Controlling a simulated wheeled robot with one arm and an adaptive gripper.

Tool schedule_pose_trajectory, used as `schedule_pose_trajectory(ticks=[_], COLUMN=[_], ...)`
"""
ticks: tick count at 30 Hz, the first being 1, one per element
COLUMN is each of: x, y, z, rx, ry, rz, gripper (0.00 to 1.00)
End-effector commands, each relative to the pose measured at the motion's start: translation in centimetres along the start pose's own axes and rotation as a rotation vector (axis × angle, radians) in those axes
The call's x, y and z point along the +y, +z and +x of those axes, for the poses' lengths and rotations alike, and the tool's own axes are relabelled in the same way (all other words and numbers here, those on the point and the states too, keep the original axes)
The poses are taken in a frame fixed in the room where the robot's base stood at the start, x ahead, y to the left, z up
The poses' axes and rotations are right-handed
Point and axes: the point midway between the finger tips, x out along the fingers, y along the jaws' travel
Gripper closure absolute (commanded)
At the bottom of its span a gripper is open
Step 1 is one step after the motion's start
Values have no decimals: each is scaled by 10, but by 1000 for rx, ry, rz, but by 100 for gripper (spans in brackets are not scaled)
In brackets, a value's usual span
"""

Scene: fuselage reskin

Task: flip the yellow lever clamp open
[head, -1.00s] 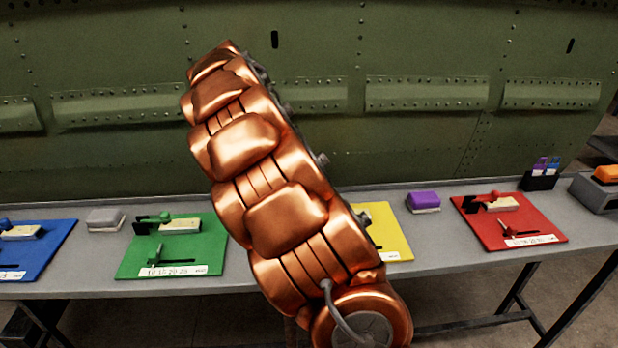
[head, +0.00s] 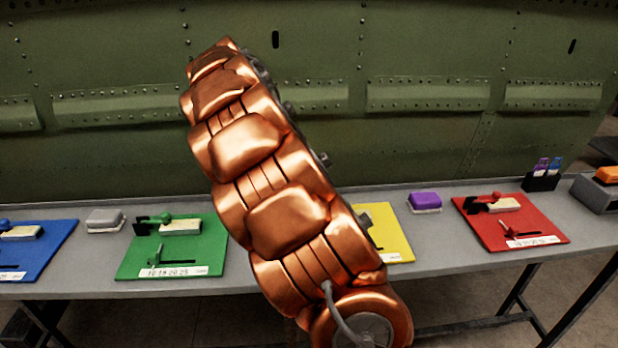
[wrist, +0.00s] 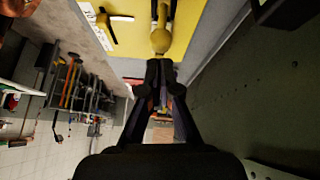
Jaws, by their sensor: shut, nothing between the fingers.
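The yellow board (head: 394,240) lies on the bench, mostly hidden behind my copper arm in the head view. In the wrist view the yellow board (wrist: 135,30) fills the top, with the yellow lever clamp (wrist: 160,41) showing a rounded yellow knob and dark bars beyond it. The head view hides the gripper and the clamp.
A green board (head: 190,255) and a blue board (head: 50,245) lie left of my arm, a red board (head: 540,225) right. A grey block (head: 106,222) and a purple block (head: 424,202) stand between boards. The green fuselage panel (head: 430,140) rises behind the bench.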

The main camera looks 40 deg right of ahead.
Motion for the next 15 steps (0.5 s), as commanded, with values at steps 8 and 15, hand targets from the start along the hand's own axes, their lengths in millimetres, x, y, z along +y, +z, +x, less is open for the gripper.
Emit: schedule_pose_trajectory(ticks=[8,15], x=[0,1], y=[-4,-4], z=[-7,-20], rx=[0,1], ry=[-4,-6], rz=[2,2], gripper=[100,100])
